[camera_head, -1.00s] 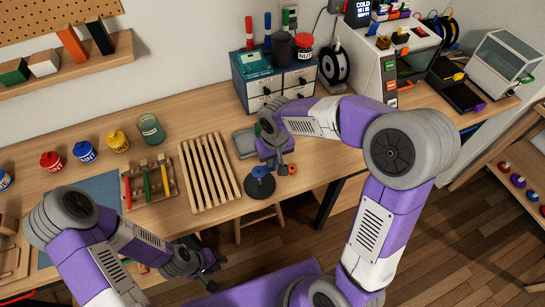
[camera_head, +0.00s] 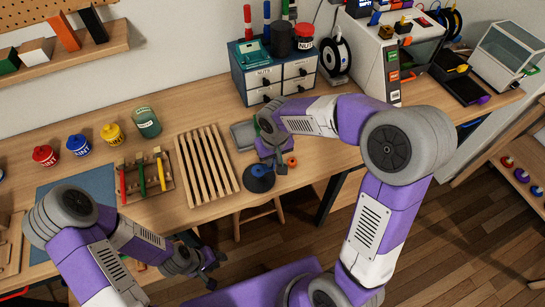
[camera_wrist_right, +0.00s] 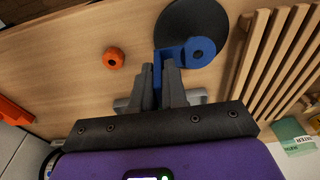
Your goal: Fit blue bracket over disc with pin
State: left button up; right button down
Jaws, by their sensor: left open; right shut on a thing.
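A dark round disc (camera_head: 258,185) lies near the front edge of the wooden table; it also shows in the wrist view (camera_wrist_right: 188,17). My right gripper (camera_head: 279,164) is beside it, shut on the blue bracket (camera_head: 262,170). In the wrist view the bracket (camera_wrist_right: 200,48) sticks out from between the fingertips (camera_wrist_right: 167,65), its round eye over the disc's near part. The eye has a dark centre; I cannot tell whether the pin is in it or whether the bracket touches the disc. My left gripper (camera_head: 212,266) is open and empty, low in front of the table.
An orange nut (camera_head: 291,161) lies just right of the right gripper. A slatted wooden rack (camera_head: 206,165) lies left of the disc. A grey tray (camera_head: 243,135) is behind it, with a drawer cabinet (camera_head: 272,78) further back. The table's front edge is close to the disc.

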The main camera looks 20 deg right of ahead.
jog(key=shift+f, duration=0.15)
dwell(0.5)
jog(key=shift+f+b, duration=0.6)
jog(key=shift+b, duration=0.1)
jog(key=shift+f, duration=0.2)
jog(key=shift+f+b, duration=0.6)
jog(key=shift+b, duration=0.05)
jog(key=shift+f, duration=0.2)
dwell(0.5)
jog(key=c, duration=1.1)
grip_release()
